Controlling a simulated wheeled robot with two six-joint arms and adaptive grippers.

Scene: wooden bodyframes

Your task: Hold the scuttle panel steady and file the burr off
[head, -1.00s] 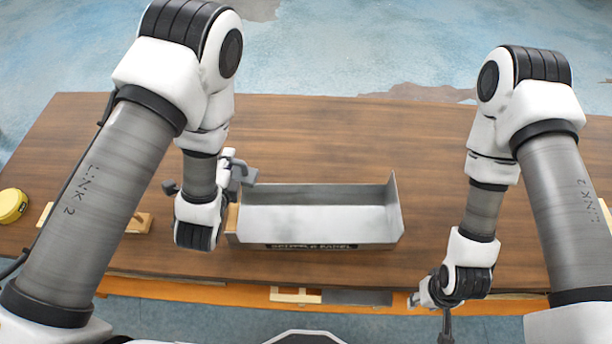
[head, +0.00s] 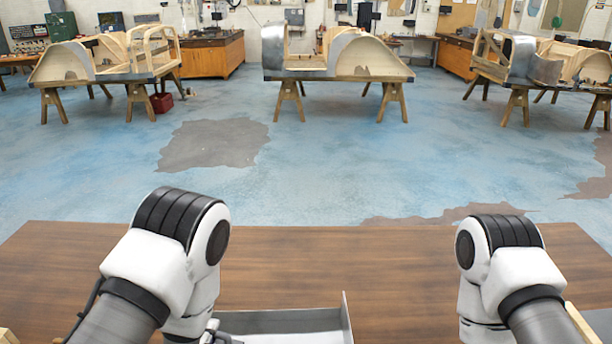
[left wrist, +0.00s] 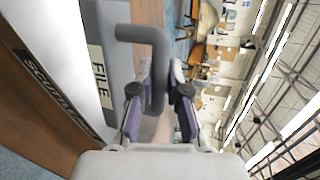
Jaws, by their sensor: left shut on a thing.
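The grey scuttle panel (head: 290,322) lies on the wooden table, its lower part cut off by the bottom edge of the head view. In the left wrist view its pale face (left wrist: 68,35) and the black name strip (left wrist: 55,88) run along the left side. My left gripper (left wrist: 162,75) is shut on the bent grey handle of the file (left wrist: 118,70), which lies alongside the panel; I cannot tell whether they touch. A little of this gripper shows at the bottom of the head view (head: 213,334). My right gripper is below the head view. I see no burr.
The brown table (head: 350,262) is clear behind the panel and between my arms. Beyond it is open blue floor (head: 330,180). Wooden bodyframes on trestles (head: 340,65) stand far back, with workbenches (head: 205,58) along the wall.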

